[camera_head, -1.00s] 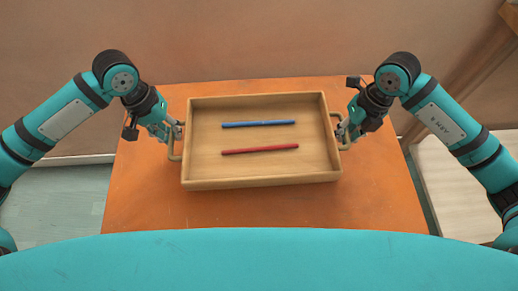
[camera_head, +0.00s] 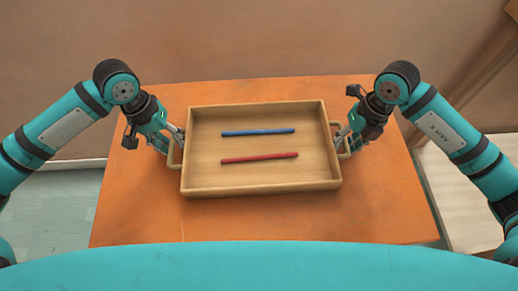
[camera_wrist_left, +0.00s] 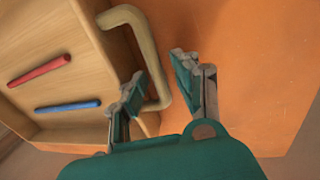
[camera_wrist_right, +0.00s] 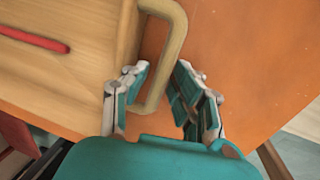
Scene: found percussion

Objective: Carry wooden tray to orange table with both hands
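The wooden tray (camera_head: 260,188) appears to lie flat on the orange table (camera_head: 300,222). A blue stick (camera_head: 258,132) and a red stick (camera_head: 259,158) lie inside it. My left gripper (camera_head: 177,139) is at the tray's left handle; in the left wrist view its fingers (camera_wrist_left: 162,72) stand apart on either side of the handle bar (camera_wrist_left: 146,40). My right gripper (camera_head: 343,139) is at the right handle; in the right wrist view its fingers (camera_wrist_right: 163,76) are spread, with the handle bar (camera_wrist_right: 177,35) between them. Both grippers look open, not clamped.
The orange table has bare room in front of the tray and at both sides. A plain wall (camera_head: 250,40) stands behind the table. A pale surface (camera_head: 465,205) is at the right.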

